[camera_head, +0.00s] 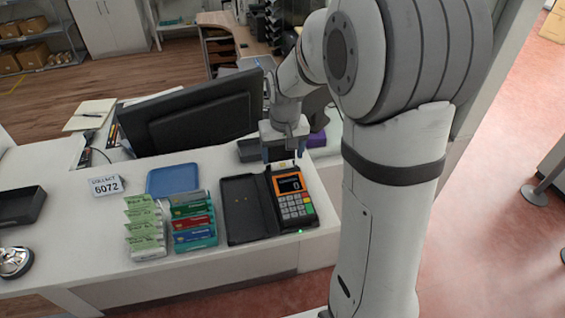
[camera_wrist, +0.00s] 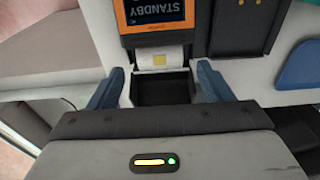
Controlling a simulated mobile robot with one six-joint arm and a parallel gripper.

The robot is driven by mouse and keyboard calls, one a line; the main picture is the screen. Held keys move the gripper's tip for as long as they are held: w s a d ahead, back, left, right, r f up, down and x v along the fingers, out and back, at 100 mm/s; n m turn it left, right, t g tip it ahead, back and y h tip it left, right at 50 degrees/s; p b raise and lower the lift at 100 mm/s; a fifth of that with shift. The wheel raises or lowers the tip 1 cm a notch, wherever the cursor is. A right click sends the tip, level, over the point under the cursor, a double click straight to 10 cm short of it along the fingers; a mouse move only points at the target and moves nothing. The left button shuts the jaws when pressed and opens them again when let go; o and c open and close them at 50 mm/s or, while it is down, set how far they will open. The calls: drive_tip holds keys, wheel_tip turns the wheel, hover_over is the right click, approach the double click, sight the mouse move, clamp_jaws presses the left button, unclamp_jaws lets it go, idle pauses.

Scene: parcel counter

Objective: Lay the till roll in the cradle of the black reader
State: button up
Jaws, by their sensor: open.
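The black reader (camera_head: 291,196) stands on the counter, with an orange screen panel and a keypad. In the wrist view its screen (camera_wrist: 158,10) appears upside down and reads STANDBY. A white piece with a yellow patch, apparently the till roll (camera_wrist: 170,53), lies at the head end of the reader, just beyond the screen. Whether it is fully seated in the cradle is hard to tell. My gripper (camera_head: 283,157) is over that end, its blue fingers (camera_wrist: 160,70) open on either side of the white piece, with gaps visible. A dark recess shows nearer the palm.
A black open case (camera_head: 238,232) lies beside the reader. Card racks (camera_head: 193,222), green leaflets (camera_head: 144,228) and a blue tray (camera_head: 173,180) stand further left. A monitor (camera_head: 190,120) is behind. A dark tray (camera_head: 250,151) sits close by my gripper.

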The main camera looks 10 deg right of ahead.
wheel_tip(320, 180, up, 7)
drive_tip(key=s+t, duration=0.1)
drive_tip(key=s, duration=2)
drive_tip(key=shift+r+t, duration=0.25)
drive_tip(key=shift+t, duration=0.15)
drive_tip(key=shift+c, duration=0.5)
